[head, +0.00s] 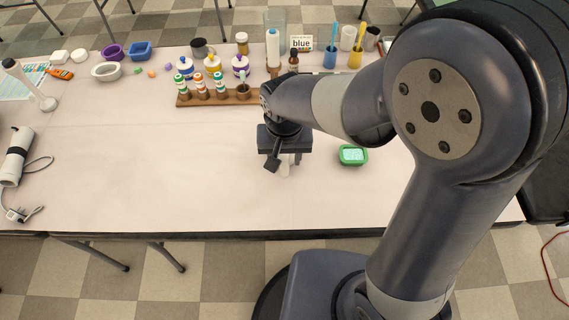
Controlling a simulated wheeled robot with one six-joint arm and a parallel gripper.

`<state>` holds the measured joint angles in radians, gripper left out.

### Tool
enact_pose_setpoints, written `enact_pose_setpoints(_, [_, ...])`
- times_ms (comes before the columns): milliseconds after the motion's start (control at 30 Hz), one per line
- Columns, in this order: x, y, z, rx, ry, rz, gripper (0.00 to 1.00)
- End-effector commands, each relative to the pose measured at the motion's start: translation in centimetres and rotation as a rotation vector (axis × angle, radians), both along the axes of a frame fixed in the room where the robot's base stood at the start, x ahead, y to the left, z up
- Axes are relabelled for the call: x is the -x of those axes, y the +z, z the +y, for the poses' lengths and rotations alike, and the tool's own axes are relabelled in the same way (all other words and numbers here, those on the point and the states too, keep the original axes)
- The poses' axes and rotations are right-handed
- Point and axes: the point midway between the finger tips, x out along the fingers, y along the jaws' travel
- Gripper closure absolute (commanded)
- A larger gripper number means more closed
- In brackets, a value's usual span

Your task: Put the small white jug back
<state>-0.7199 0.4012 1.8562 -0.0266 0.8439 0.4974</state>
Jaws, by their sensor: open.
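My gripper (285,160) points down over the middle of the white table (150,170). Its dark fingers stand apart, so it is open. A small whitish thing (285,168) shows below and between the fingers, near the table top. It may be the small white jug, but the gripper hides most of it and I cannot make out a handle or spout. I cannot tell whether the fingers touch it.
A wooden rack (215,98) of small bottles stands behind. Blue (331,58) and yellow (355,58) cups stand at the back. A corded white device (17,155) lies far left. The front left table is clear.

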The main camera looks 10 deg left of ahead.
Motion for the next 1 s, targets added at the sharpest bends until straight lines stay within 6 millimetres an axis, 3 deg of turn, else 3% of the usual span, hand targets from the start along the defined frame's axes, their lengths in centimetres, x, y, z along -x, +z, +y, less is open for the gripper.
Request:
enact_pose_setpoints(200, [0.1,4.1,0.0,-0.003,0.000,-0.002,0.57])
enact_pose_setpoints(400, [0.2,5.5,0.0,-0.001,0.000,-0.001,0.57])
enact_pose_setpoints(767, [0.3,5.5,-0.1,0.000,0.000,0.001,0.57])
enact_pose_setpoints(1000, [0.2,3.1,-0.1,0.004,0.000,0.004,0.57])
